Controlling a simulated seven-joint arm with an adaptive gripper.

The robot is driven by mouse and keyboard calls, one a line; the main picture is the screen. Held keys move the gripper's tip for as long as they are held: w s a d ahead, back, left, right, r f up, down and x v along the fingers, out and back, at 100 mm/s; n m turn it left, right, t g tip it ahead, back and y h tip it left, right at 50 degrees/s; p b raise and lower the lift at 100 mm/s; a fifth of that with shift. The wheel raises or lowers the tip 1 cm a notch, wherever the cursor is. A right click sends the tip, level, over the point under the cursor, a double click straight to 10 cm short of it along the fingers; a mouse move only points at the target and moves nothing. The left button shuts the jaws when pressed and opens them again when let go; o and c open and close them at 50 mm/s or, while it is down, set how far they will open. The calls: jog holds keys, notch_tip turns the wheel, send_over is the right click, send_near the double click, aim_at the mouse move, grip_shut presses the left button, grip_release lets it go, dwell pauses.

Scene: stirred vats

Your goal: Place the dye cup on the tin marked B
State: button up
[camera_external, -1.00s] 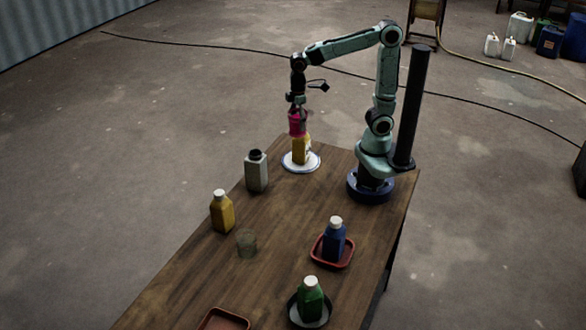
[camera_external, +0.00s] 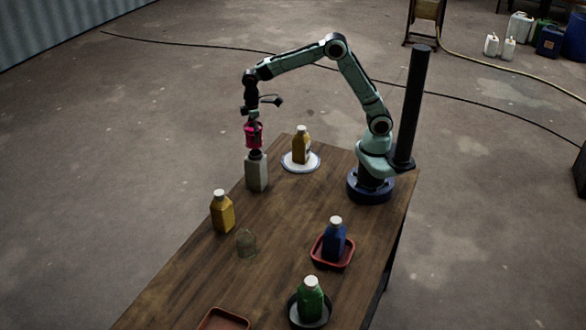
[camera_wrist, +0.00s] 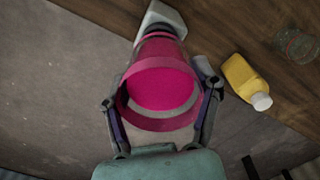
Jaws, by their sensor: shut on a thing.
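The dye cup is a bright pink cup (camera_external: 254,137). My gripper (camera_external: 253,127) is shut around it and holds it roughly upright. In the wrist view the cup (camera_wrist: 160,88) fills the space between my fingers (camera_wrist: 160,95), with pink dye inside. Just below the cup in the external view stands a pale grey tin (camera_external: 257,173) with a dark cap; I cannot tell whether they touch. A corner of the tin shows beyond the cup in the wrist view (camera_wrist: 163,13). I can read no letter B on any container.
A yellow bottle (camera_external: 301,144) stands on a white plate (camera_external: 287,164). Another yellow bottle (camera_external: 222,212) and a clear glass (camera_external: 246,244) stand nearer. A blue bottle (camera_external: 335,241) and a green bottle (camera_external: 311,299) stand in trays. An empty red tray (camera_external: 224,319) lies at the front edge.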

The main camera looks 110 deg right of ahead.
jog(key=shift+f, duration=1.55)
jog(key=shift+f, duration=0.15)
jog(key=o, duration=1.2)
jog(key=shift+o, duration=0.2)
